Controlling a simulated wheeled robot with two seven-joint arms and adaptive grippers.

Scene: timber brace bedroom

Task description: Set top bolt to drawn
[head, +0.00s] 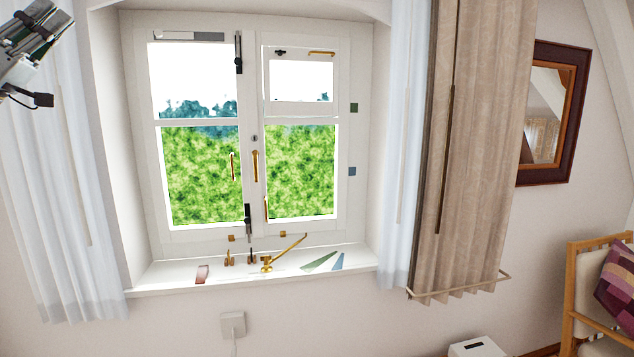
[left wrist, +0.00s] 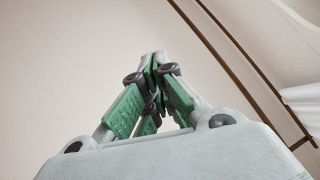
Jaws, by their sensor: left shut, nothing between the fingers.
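The top bolt (head: 239,52) is a narrow dark vertical fitting at the upper middle of the white window (head: 172,240), on the left sash's inner edge. Its rod position is too small to tell. A similar dark bottom bolt (head: 248,219) sits low on the same edge. My left gripper (left wrist: 155,62) is shut and empty in the left wrist view, its green-padded fingers meeting in front of plain wall and ceiling. Part of my left arm shows at the head view's top left corner, well left of the top bolt. My right gripper is not in view.
Brass handles (head: 255,166) stand at mid-window. A small vent pane (head: 301,107) is at upper right. The sill (head: 160,281) holds a brass stay (head: 285,254) and small flat items. A white curtain (head: 55,200) hangs left, a beige curtain (head: 470,150) right.

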